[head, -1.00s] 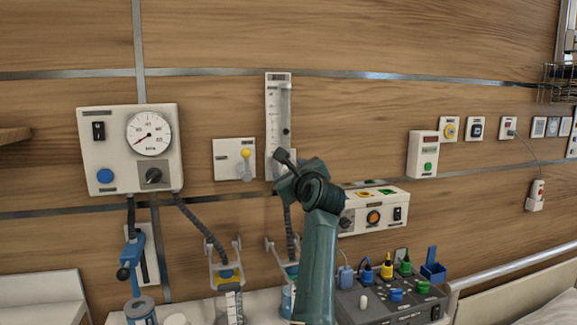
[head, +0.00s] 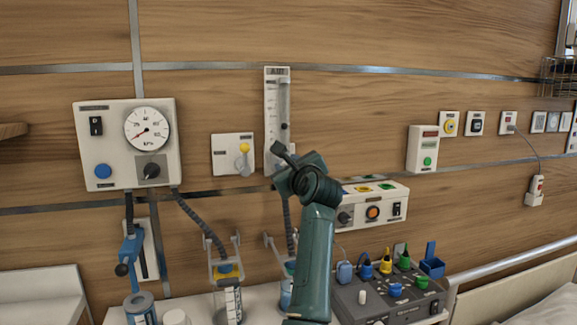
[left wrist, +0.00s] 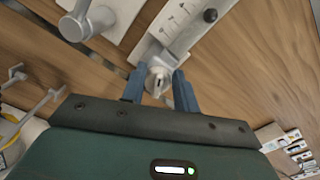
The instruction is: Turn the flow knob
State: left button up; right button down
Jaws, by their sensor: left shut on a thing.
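The flowmeter (head: 271,110) is a tall, pale, narrow panel with a scale and a dark ball, fixed to the wood wall. Its flow knob (left wrist: 158,83) is a small whitish knob at the panel's lower end, seen in the left wrist view. My left gripper (left wrist: 160,86) has its two blue-grey fingers on either side of the knob and is shut on it. In the head view my left gripper (head: 287,163) covers the bottom of the flowmeter and hides the knob. My right gripper is in neither view.
Left of the flowmeter are a white panel with a yellow-tipped lever (head: 244,158) and a gauge box (head: 110,145). A control box (head: 372,205) is close at the right of my arm. Below stand canisters (head: 228,290) and a grey device (head: 385,297) with coloured plugs.

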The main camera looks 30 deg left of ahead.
pick_arm(q)
jog(key=shift+w+d+r+m+p, duration=0.1)
jog(key=shift+m+p, duration=0.55)
jog(key=shift+m, duration=0.55)
jog(key=o, duration=1)
jog(key=shift+c, duration=0.2)
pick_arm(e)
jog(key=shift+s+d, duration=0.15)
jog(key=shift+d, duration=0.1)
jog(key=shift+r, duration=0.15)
